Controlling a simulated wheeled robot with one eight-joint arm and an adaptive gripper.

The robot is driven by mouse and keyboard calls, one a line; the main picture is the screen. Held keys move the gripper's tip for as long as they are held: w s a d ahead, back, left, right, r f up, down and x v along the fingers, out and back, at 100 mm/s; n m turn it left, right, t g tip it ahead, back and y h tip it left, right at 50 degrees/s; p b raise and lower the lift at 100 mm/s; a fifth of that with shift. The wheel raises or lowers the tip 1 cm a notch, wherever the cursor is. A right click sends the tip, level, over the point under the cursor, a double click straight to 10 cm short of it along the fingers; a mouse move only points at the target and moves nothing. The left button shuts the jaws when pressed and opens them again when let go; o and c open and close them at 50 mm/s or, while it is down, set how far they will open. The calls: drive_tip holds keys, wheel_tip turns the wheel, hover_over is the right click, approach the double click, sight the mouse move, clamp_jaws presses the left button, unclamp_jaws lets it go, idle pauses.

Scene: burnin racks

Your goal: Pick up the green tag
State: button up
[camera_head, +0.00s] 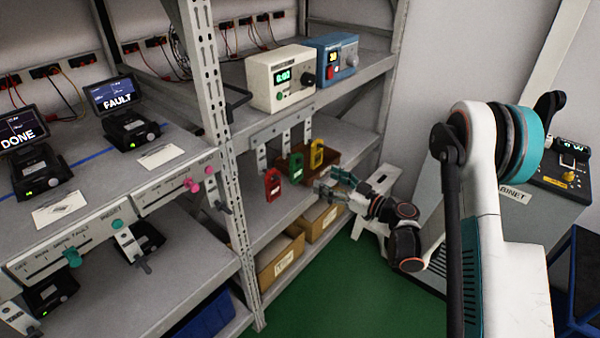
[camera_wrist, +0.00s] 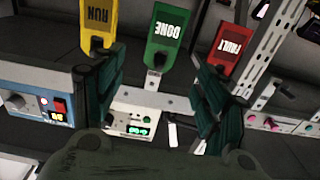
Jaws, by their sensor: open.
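The green tag (camera_head: 296,167) hangs from a metal rail on the shelf, between a red tag (camera_head: 272,184) and a yellow tag (camera_head: 317,153). In the wrist view, which is upside down, the green tag (camera_wrist: 167,38) reads DONE, the yellow tag (camera_wrist: 97,22) RUN and the red tag (camera_wrist: 230,48) FAULT. My gripper (camera_head: 331,184) is open and empty, to the right of the tags and a little below the green one. In the wrist view, my gripper (camera_wrist: 162,66) has its fingers spread, with the green tag appearing between them.
The rail (camera_head: 280,131) holds the tags under the upper shelf, where a white meter (camera_head: 262,84) and a blue box (camera_head: 329,48) stand. A brown bin (camera_head: 328,170) sits behind the tags. Cardboard boxes (camera_head: 281,268) are below. A shelf upright (camera_head: 240,215) stands to the left.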

sight(298, 169)
drive_tip(key=b+x, duration=0.1)
drive_tip(key=x, duration=0.6)
drive_tip(key=shift+w+a+b, duration=0.15)
drive_tip(key=shift+a+b, duration=0.05)
drive_tip(key=shift+b, duration=0.15)
drive_tip(key=shift+f+b+x, duration=0.2)
drive_tip(key=shift+b+x, duration=0.45)
drive_tip(key=shift+x, duration=0.7)
drive_tip(key=shift+f+b+x, duration=0.25)
drive_tip(key=shift+b+x, duration=0.35)
drive_tip(key=shift+x, duration=0.75)
drive_tip(key=shift+a, duration=0.1)
drive_tip(key=c, duration=1)
